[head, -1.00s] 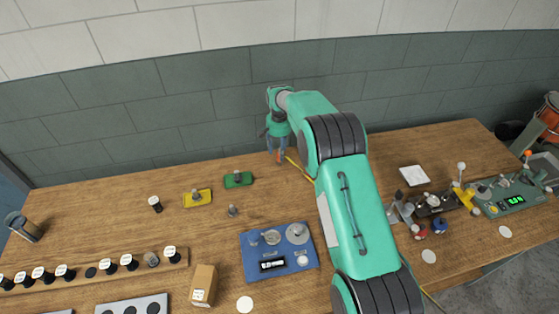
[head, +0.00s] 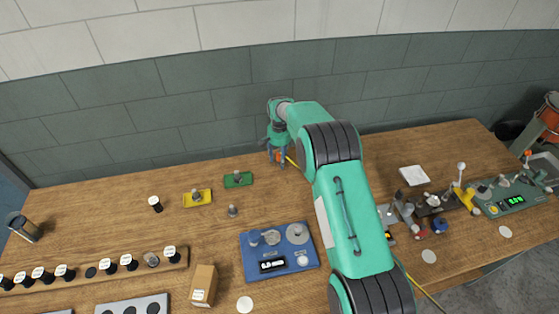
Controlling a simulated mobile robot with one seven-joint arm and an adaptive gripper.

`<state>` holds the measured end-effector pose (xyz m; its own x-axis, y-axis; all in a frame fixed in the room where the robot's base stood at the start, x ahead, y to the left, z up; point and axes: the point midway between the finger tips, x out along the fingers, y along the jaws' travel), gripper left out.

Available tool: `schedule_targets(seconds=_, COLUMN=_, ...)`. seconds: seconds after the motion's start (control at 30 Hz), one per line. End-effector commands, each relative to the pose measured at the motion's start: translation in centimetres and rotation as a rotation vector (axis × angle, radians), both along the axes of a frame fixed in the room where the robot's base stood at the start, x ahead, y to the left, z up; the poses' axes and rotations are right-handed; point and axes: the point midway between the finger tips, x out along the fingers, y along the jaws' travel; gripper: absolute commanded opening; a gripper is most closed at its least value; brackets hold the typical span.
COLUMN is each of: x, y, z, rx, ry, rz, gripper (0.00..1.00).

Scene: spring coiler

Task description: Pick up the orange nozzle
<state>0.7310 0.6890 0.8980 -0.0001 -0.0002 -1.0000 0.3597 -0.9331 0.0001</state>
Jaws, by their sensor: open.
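The orange nozzle (head: 277,156) shows as a small orange patch at the back of the wooden table, between the fingers of my gripper (head: 276,160). My gripper points down and is open, with a finger on either side of the orange patch. The fingers hide most of the nozzle, and I cannot tell whether they touch it.
A green block (head: 238,180) and a yellow block (head: 197,199) lie to the left. A blue device (head: 279,268) stands in front. A yellow strip (head: 292,162) lies just right of my gripper. The back wall is close behind.

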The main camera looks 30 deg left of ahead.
Motion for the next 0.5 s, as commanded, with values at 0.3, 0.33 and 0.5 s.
schedule_targets(seconds=0.3, x=0.0, y=0.0, z=0.01, rx=0.0, ry=0.0, rz=0.0, gripper=0.26)
schedule_targets(seconds=0.33, x=0.0, y=0.0, z=0.01, rx=0.0, ry=0.0, rz=0.0, gripper=0.2)
schedule_targets(seconds=0.5, x=0.02, y=0.03, z=0.07, rx=0.0, ry=-0.001, rz=0.0, gripper=0.0)
